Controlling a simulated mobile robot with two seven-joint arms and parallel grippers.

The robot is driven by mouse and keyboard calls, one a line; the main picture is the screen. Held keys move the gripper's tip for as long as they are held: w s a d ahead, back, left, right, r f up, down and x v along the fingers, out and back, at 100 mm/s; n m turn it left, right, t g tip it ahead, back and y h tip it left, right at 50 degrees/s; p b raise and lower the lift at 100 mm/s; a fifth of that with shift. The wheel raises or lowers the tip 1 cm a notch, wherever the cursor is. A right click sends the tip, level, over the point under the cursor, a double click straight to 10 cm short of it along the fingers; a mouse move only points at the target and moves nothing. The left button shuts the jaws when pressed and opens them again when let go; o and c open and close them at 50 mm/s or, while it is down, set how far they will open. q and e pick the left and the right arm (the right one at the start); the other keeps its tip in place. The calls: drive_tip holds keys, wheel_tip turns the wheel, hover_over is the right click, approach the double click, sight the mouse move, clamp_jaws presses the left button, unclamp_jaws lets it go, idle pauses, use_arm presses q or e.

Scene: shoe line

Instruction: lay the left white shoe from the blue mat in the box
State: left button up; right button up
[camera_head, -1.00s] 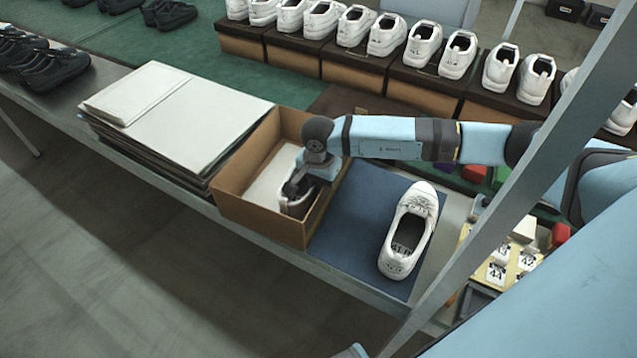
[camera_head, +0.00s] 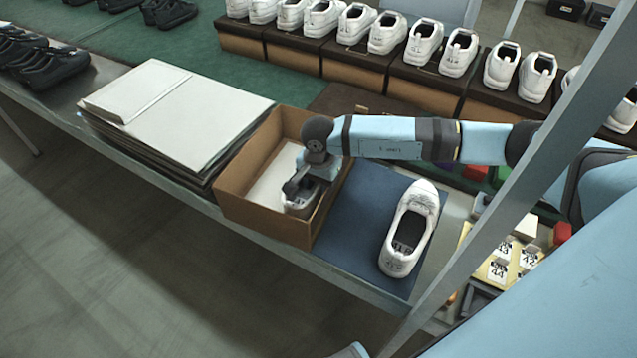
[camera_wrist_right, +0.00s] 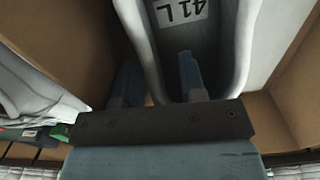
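A white shoe (camera_head: 300,205) lies inside the open brown cardboard box (camera_head: 262,222), at its near right part. In the right wrist view its heel label (camera_wrist_right: 181,12) reads 41 L. My right gripper (camera_head: 293,188) reaches down into the box at this shoe. In the right wrist view my right gripper (camera_wrist_right: 158,82) has its fingers apart, one outside the shoe's side wall and one inside the opening, with a gap beside the wall. Another white shoe (camera_head: 410,228) stands on the blue mat (camera_head: 345,235), right of the box. My left gripper is not in view.
A stack of flat cardboard sheets (camera_head: 190,115) lies left of the box. White shoes stand on dark-lidded boxes (camera_head: 355,70) in a row behind. Size tags (camera_head: 500,262) lie at the right. A slanted grey post (camera_head: 500,185) crosses the right side.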

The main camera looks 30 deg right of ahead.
wheel_tip(320, 180, up, 14)
drive_tip(key=shift+b, duration=0.3)
drive_tip(key=shift+s+f, duration=0.1)
